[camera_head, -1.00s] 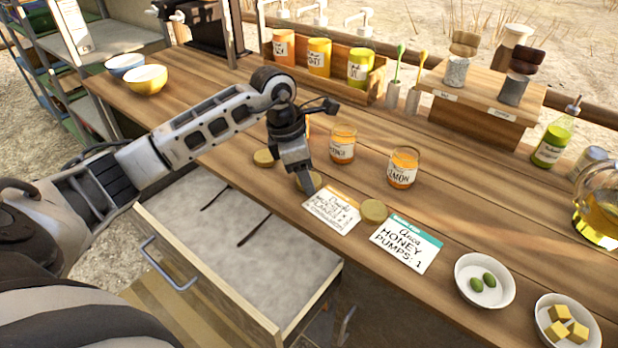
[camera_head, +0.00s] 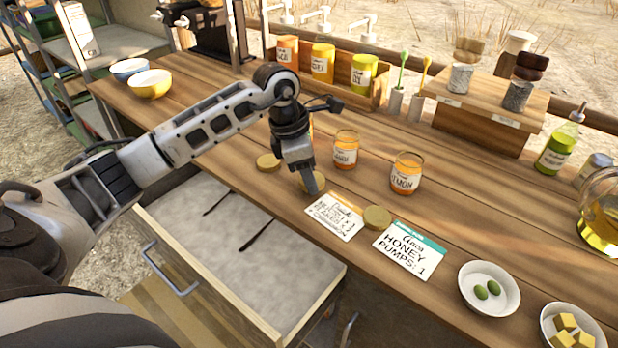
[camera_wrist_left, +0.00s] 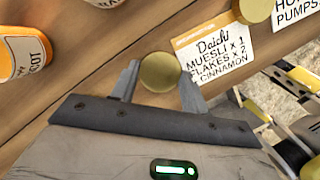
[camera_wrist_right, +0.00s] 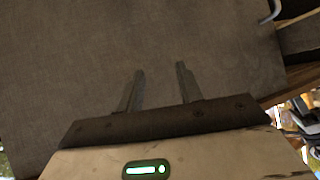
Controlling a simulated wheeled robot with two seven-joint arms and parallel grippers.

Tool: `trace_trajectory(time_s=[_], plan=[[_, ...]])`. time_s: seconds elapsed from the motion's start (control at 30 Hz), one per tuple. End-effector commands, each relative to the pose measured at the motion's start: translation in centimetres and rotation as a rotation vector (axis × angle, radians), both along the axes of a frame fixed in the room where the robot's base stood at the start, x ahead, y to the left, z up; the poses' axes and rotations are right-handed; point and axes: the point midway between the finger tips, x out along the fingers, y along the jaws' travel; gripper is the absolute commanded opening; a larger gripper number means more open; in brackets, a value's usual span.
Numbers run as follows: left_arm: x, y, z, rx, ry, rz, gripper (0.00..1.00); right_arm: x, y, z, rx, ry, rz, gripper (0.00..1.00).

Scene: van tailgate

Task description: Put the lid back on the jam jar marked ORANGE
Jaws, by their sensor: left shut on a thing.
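The middle open jar (camera_head: 345,150) holds orange jam; its small label seems to end in "ANGE". The LEMON jar (camera_head: 405,174) stands open to its right. Another jar is mostly hidden behind my left gripper; in the left wrist view this jar (camera_wrist_left: 22,55) has a label ending in "COT". My left gripper (camera_head: 312,188) is shut on the middle gold lid (camera_wrist_left: 160,72), in front of the jars. I cannot tell whether this lid touches the counter. One lid (camera_head: 268,162) lies left of it, another (camera_head: 377,217) to the right. My right gripper (camera_wrist_right: 160,80) is open and empty.
Two paper cards, Daichi's (camera_head: 335,217) and Anca's (camera_head: 410,250), lie near the counter's front edge. An open drawer (camera_head: 240,235) juts out below. A jar rack (camera_head: 375,92) stands behind. Bowls of olives (camera_head: 490,288) and cubes (camera_head: 565,325) are at right.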

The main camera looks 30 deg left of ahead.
Motion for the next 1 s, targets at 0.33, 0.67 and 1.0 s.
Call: trace_trajectory(time_s=[0.33,0.67,1.0], plan=[[-5.3,0.5,7.8,0.008,-0.006,0.000,0.25,0.3,0.2,-0.1,0.018,-0.016,-0.003,0.36],[-12.4,1.0,10.4,0.006,0.001,0.002,0.25,0.4,0.6,-1.0,0.055,-0.023,-0.014,0.36],[-14.0,0.9,11.4,0.001,0.001,0.001,0.25,0.2,0.6,-1.0,0.065,-0.023,-0.016,0.36]])
